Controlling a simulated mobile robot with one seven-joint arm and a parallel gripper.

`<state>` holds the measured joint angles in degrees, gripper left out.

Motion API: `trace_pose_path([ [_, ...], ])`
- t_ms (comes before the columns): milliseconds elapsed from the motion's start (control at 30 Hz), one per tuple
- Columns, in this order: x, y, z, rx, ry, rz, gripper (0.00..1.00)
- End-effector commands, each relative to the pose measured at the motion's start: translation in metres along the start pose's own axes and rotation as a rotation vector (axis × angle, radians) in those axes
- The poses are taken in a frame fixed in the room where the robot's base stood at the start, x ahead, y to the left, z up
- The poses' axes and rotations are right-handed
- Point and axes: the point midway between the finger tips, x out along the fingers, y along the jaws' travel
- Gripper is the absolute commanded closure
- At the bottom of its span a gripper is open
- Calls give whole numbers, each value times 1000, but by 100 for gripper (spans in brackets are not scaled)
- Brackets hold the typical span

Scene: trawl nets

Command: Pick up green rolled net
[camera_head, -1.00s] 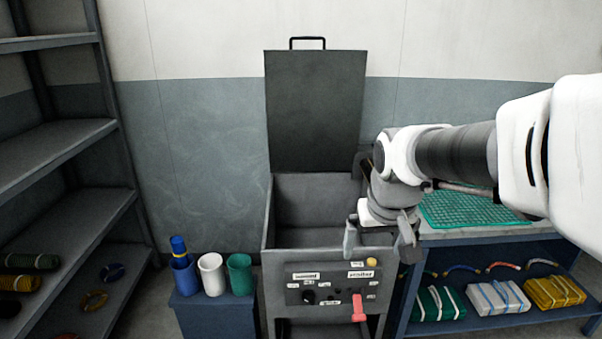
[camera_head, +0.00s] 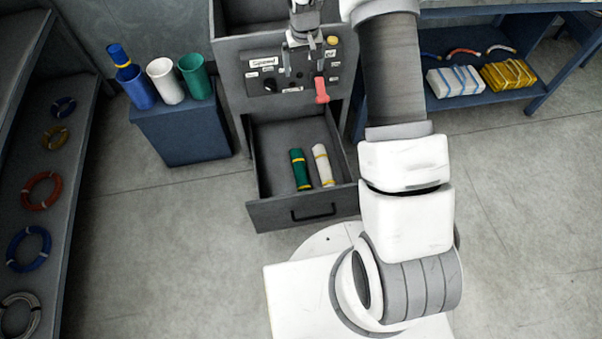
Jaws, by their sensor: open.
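The green rolled net (camera_head: 300,170) has yellow bands and lies in the open lower drawer (camera_head: 300,212) of the grey machine. A white rolled net (camera_head: 323,165) with yellow bands lies just right of it, in the same drawer. My gripper (camera_head: 303,72) is open, with its fingers pointing down in front of the machine's control panel. It is above and behind the green rolled net in the picture, apart from it. Nothing is seen between the fingers.
A red lever (camera_head: 321,90) on the panel is close to my gripper's right finger. A blue stand (camera_head: 184,130) holds blue, white and green cups at left. A shelf with coiled ropes (camera_head: 41,190) stands far left. A blue bench (camera_head: 490,98) with net bundles is at right.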

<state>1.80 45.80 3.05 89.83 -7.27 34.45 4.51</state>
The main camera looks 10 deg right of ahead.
Motion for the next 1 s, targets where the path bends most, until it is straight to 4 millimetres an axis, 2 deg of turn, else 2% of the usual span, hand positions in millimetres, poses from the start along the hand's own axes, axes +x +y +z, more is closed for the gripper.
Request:
trace_pose_path([
  [33, 31, -1, 2, 0, -15, -2, 0],
  [200, 111, -5, 8, 2, -47, -9, 0],
  [367, 187, -8, 23, 5, -78, -14, 0],
  [567, 282, -13, 55, 10, -116, -23, 0],
  [700, 346, -17, 83, 14, -142, -28, 0],
  [833, 392, -20, 110, 18, -162, -32, 0],
  [900, 409, -21, 120, 20, -168, -34, 0],
  [1000, 424, -22, 130, 23, -174, -35, 0],
])
